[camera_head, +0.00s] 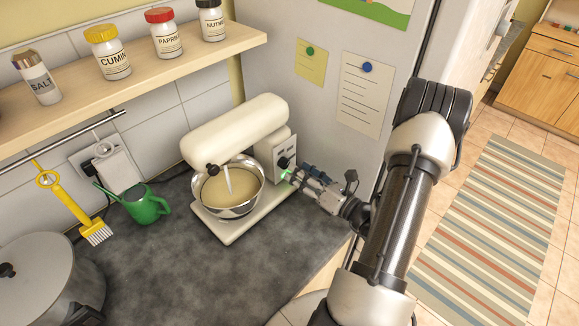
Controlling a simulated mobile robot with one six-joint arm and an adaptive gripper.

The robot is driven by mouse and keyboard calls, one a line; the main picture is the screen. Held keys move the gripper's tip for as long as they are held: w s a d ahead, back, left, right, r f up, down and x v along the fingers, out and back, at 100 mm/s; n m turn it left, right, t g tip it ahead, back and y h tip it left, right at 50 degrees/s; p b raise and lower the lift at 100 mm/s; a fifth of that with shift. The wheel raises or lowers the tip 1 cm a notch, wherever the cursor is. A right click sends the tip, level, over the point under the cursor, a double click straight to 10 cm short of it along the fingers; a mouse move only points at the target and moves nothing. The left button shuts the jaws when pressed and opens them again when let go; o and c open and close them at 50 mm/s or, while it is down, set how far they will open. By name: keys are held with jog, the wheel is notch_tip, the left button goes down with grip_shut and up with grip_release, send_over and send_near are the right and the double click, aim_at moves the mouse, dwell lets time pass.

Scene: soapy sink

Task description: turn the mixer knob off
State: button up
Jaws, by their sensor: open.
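A cream stand mixer (236,130) stands on the dark counter with a metal bowl (246,207) of pale batter under its head. A dark knob (283,162) sits on the pale control panel on the mixer's right side. My gripper (290,177) is at that panel, just below and right of the knob, pointing left. Its fingers are small in this view, and I cannot tell whether they touch the knob. The gripper is open, with nothing seen in it.
A green watering can (146,206), a yellow brush (82,216) and a grey pot (45,285) are on the left. A shelf (130,74) with spice jars hangs above. The fridge (330,110) stands close behind my arm. The counter (190,275) is clear in front.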

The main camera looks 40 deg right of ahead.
aim_at(287, 164)
jog(key=w, duration=0.5)
jog(key=shift+a, duration=0.2)
jog(key=c, duration=1)
